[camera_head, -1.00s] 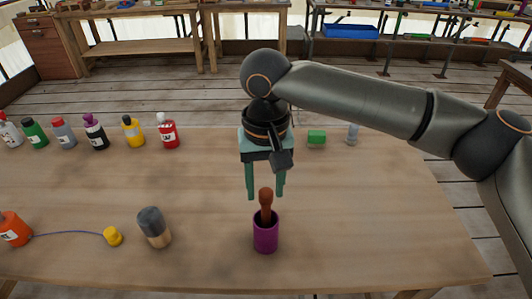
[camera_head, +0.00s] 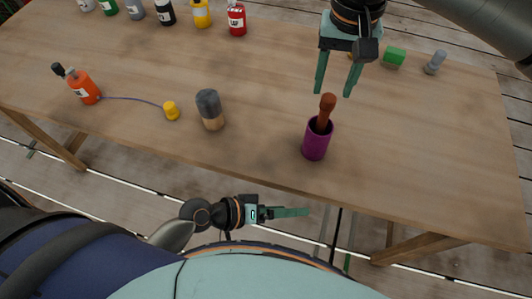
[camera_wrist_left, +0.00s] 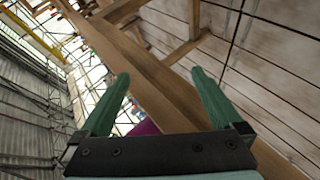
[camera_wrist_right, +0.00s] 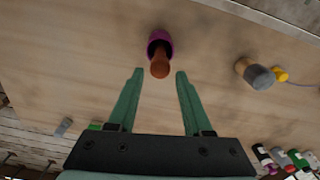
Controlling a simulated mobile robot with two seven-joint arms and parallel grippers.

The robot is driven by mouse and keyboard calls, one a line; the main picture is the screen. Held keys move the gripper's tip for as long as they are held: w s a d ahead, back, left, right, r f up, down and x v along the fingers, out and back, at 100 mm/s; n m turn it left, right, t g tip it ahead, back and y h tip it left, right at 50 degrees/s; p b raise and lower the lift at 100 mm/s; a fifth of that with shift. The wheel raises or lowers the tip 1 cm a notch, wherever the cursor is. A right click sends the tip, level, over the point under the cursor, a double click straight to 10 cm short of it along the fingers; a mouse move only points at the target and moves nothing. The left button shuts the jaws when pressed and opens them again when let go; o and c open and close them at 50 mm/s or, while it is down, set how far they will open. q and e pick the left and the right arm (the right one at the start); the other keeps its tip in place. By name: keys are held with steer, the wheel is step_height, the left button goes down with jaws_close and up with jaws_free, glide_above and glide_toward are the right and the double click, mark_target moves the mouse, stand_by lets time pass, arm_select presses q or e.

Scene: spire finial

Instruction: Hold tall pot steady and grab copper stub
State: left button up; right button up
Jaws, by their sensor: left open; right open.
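The tall pot is a purple cylinder (camera_head: 316,140) standing upright near the table's front edge. The copper stub (camera_head: 326,108) is a brown-orange rod with a rounded knob, leaning slightly and sticking up out of the pot. In the right wrist view the stub (camera_wrist_right: 160,66) and pot (camera_wrist_right: 159,38) lie ahead, between and beyond the fingertips. My right gripper (camera_head: 333,92) is open and empty, above and just behind the stub. My left gripper (camera_head: 305,211) is open and empty, below the table's front edge. In the left wrist view a bit of purple (camera_wrist_left: 146,128) shows between its fingers.
Left of the pot stands a grey-topped wooden cylinder (camera_head: 210,110), then a yellow cap (camera_head: 171,110) joined by a cord to an orange bottle (camera_head: 84,88). Several bottles line the back. A green block (camera_head: 394,57) and grey piece (camera_head: 435,63) lie at the right.

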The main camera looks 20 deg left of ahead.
arm_select(q)
steer(key=w+r+n+h, duration=0.1)
steer(key=r+n, duration=0.1)
steer(key=n, duration=0.2)
steer(key=w+a+r+n+t+h, duration=0.1)
steer(key=r+n, duration=0.1)
steer(key=n, duration=0.2)
steer(key=w+a+r+n+t+h, duration=0.1)
steer(key=w+r+n, duration=0.1)
steer(key=n, duration=0.3)
steer(key=shift+a, duration=0.15)
steer(key=n+t+h, duration=0.1)
steer(key=n+t, duration=0.1)
steer(key=n, duration=0.8)
glide_toward(305, 144)
steer(key=shift+s+d+f, duration=0.25)
steer(key=shift+s+d, duration=0.15)
steer(key=shift+d, duration=0.3)
steer(key=shift+w+a+r+n+t, duration=0.15)
steer(key=shift+w+a+n+t, duration=0.2)
steer(key=shift+n+t, duration=0.2)
steer(key=x, duration=1.2)
steer(key=shift+w+d, duration=0.15)
steer(key=c, duration=1.5)
